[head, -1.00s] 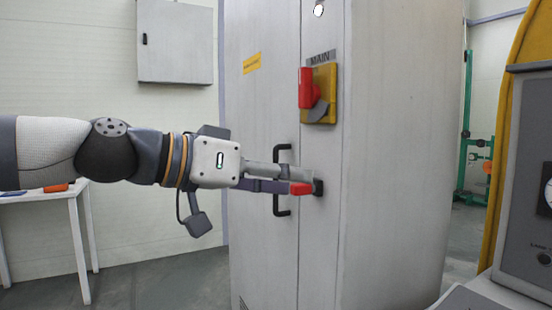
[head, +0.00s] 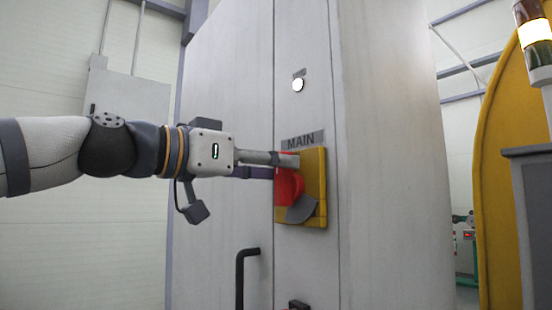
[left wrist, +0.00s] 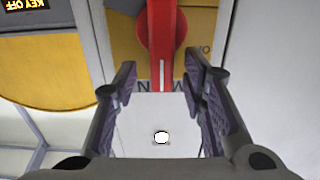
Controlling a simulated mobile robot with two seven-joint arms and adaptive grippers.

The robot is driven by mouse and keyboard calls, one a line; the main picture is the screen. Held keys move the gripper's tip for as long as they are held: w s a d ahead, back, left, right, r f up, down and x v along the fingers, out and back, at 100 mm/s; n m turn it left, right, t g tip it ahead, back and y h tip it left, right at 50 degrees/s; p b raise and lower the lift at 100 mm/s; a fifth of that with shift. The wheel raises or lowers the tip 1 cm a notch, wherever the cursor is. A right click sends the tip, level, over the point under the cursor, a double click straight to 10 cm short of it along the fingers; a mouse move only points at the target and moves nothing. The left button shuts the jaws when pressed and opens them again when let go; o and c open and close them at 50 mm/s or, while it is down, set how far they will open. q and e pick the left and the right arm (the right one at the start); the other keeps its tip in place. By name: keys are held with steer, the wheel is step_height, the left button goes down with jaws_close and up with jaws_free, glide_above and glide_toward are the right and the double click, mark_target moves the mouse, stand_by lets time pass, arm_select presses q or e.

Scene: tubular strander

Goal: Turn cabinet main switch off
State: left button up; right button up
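The cabinet main switch is a red handle (head: 288,187) on a yellow plate (head: 316,190) below a MAIN label (head: 302,140), on the grey cabinet front. The handle points upright, with a grey part at its lower side. My left gripper (head: 287,165) is at the upper end of the handle and partly covers it. In the left wrist view, upside down, my left gripper (left wrist: 161,75) is open. The end of the red handle (left wrist: 162,45) lies between its fingertips, with gaps on both sides. My right gripper is not in view.
A white lamp (head: 298,85) sits above the switch. A black door handle (head: 244,278) is below my left gripper. A yellow curved guard (head: 490,170) and a signal tower (head: 535,40) stand at the right. A wall box (head: 130,100) hangs at the left.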

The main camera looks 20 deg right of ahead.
arm_select(q)
steer(key=shift+w+d, duration=0.25)
steer(key=shift+d, duration=0.15)
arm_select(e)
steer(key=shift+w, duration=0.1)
arm_select(q)
jaws_close()
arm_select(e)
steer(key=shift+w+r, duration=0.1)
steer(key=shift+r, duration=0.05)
arm_select(q)
steer(key=shift+w+a+f+n+p, duration=0.2)
steer(key=shift+w+f+n+p, duration=0.35)
steer(key=shift+n, duration=2.45)
steer(key=shift+w+a+f+n+p, duration=0.2)
steer(key=shift+w+f+n+p, duration=0.35)
steer(key=shift+n, duration=2.45)
steer(key=shift+w+a+f+n+p, duration=0.2)
steer(key=shift+w+f+n+p, duration=0.35)
steer(key=shift+n, duration=2.45)
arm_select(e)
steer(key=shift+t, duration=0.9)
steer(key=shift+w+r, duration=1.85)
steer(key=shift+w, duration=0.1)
arm_select(q)
steer(key=shift+f, duration=0.15)
